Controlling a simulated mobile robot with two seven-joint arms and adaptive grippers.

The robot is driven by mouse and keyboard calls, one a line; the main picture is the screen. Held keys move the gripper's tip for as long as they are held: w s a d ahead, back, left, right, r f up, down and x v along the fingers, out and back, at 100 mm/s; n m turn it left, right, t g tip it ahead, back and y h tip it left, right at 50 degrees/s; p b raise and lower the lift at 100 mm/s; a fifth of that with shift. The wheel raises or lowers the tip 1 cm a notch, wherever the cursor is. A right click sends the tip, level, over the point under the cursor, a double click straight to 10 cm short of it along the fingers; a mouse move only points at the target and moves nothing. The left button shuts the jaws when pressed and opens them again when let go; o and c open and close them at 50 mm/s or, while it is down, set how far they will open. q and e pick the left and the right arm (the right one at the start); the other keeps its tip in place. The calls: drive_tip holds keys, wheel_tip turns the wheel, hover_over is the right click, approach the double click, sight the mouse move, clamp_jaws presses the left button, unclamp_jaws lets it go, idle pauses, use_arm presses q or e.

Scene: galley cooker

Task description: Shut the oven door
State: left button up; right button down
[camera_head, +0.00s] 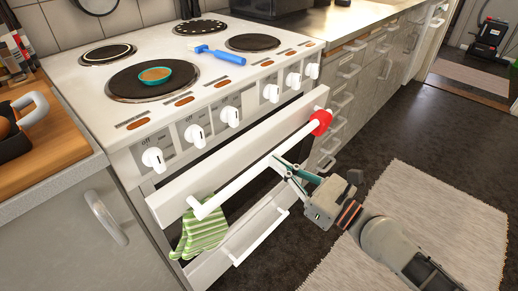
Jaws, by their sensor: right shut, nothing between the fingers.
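The white oven door (180,191) is on the front of the cooker, below the row of knobs. Its top edge stands a little out from the cooker front, with a dark gap behind it, so it looks partly open. A long white bar handle (245,177) runs across it. My right gripper (283,170) is shut and empty, with its fingertips at the middle of the handle bar. I cannot tell whether they touch the bar or the door. The gripper hides part of the door's lower front. My left gripper is not in view.
A green striped cloth (203,234) hangs at the handle's left end, and a red piece (321,122) is at its right end. A white lower handle (258,236) sits below. The cooker top holds a teal bowl (155,74) and a blue brush (222,55). A rug (440,190) covers the floor at right.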

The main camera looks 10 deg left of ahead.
sight(250, 144)
drive_tip(key=x, duration=0.5)
drive_tip(key=shift+w+a, duration=0.15)
drive_tip(key=shift+a, duration=0.05)
drive_tip(key=shift+w+a, duration=0.3)
drive_tip(key=shift+a, duration=0.1)
drive_tip(key=x, duration=0.4)
drive_tip(key=shift+w, duration=0.1)
drive_tip(key=shift+d, duration=0.2)
